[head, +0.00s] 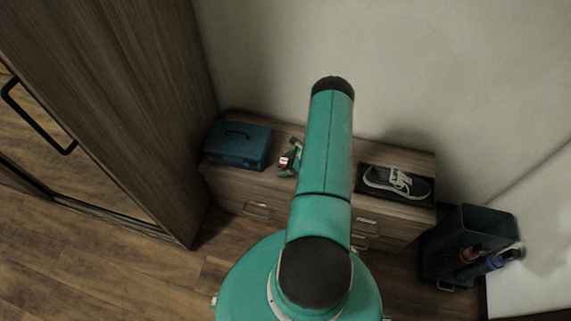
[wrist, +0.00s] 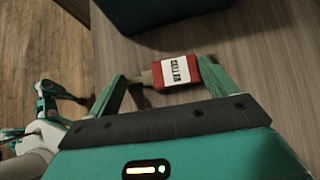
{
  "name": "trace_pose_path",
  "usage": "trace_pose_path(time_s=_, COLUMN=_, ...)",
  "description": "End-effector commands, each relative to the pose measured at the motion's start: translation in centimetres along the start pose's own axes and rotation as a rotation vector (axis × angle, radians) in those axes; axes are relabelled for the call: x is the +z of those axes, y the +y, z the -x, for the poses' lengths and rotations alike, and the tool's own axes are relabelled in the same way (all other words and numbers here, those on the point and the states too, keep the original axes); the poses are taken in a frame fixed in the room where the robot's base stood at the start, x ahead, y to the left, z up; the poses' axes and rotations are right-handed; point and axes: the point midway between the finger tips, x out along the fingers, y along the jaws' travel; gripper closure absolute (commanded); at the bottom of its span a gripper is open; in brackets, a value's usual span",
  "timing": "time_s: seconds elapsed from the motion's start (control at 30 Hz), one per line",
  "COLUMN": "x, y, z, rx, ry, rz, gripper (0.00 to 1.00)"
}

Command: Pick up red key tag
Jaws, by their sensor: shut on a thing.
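The red key tag (wrist: 178,72) has a white label with dark marks and shows in the wrist view between the two green fingers of my gripper (wrist: 165,80). My gripper is shut on it, one finger at each end of the tag. In the head view the tag (head: 284,161) is small, beside my gripper (head: 290,158), over the wooden cabinet top (head: 300,130). My arm hides part of the cabinet. Whether the tag touches the top is hard to tell.
A blue toolbox (head: 238,145) stands on the cabinet to the left; its edge also shows in the wrist view (wrist: 150,12). A sneaker (head: 396,182) lies on a dark mat at the right. A dark bin with bottles (head: 470,245) stands on the floor at right. A tall wardrobe (head: 120,100) is at left.

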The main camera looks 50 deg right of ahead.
Motion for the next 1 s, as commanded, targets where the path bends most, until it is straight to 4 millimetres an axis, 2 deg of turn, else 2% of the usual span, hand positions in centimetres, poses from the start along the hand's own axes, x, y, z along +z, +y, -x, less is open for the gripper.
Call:
trace_pose_path(time_s=0.23, x=2.2, y=0.2, z=2.3, rx=0.0, ry=0.0, rz=0.0, gripper=0.37)
trace_pose_path(time_s=0.5, x=6.4, y=5.4, z=6.6, rx=0.0, ry=0.0, rz=-0.001, gripper=0.37)
trace_pose_path(time_s=0.7, x=7.6, y=10.6, z=8.0, rx=0.002, ry=0.0, rz=-0.003, gripper=0.37)
trace_pose_path(time_s=0.83, x=8.2, y=12.7, z=8.7, rx=0.002, ry=0.0, rz=-0.001, gripper=0.37)
trace_pose_path(time_s=1.0, x=8.5, y=13.9, z=9.1, rx=0.001, ry=0.0, rz=-0.001, gripper=0.37)
